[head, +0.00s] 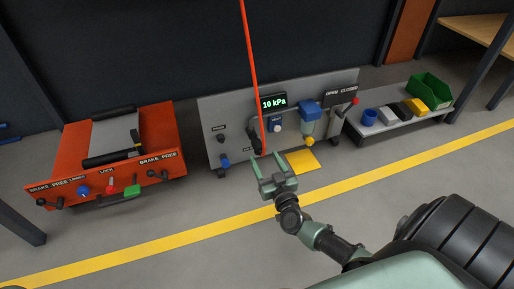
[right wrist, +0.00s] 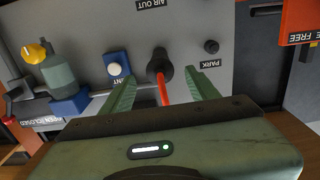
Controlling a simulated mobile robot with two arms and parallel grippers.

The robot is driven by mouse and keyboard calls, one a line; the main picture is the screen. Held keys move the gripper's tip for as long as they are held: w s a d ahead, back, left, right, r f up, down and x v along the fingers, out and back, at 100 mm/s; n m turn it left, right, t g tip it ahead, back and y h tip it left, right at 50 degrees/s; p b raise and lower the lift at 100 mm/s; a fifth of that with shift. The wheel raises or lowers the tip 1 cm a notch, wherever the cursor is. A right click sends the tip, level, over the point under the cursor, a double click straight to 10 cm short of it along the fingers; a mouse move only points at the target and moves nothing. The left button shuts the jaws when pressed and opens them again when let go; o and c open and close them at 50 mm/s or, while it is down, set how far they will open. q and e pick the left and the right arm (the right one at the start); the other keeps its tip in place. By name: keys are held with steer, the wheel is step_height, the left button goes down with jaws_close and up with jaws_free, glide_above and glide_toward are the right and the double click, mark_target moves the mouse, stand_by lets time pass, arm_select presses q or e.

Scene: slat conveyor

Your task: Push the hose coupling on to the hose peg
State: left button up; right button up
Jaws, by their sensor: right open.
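The dark hose coupling (head: 255,138) is at the face of the grey panel, on the end of a red hose (head: 247,60) that hangs from above. In the right wrist view the coupling (right wrist: 159,64) is near the AIR OUT label. A small dark peg (right wrist: 211,46) beside the PARK label stands apart from it and is bare; in the head view the peg (head: 221,138) is left of the coupling. My right gripper (head: 267,160) is open in front of the panel, with its fingers (right wrist: 162,82) either side of the hose. My left gripper is out of view.
The panel (head: 212,112) also bears a 10 kPa display (head: 273,102), a blue-framed button (right wrist: 115,70) and a filter bowl (head: 307,125). An orange cart (head: 165,135) stands left. A low shelf (head: 378,130) with a green bin (head: 430,90) stands right. The floor in front is clear.

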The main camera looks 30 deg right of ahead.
mark_target(256, 143)
steer(key=shift+w, duration=0.15)
steer(key=shift+w+d+f+b, duration=0.1)
steer(key=shift+w+b, duration=0.15)
steer(key=shift+b, duration=0.05)
steer(key=b+x, duration=0.2)
steer(key=x, duration=0.2)
steer(key=shift+w, duration=0.3)
steer(key=shift+x, duration=1.8)
steer(key=shift+p, duration=0.6)
jaws_close()
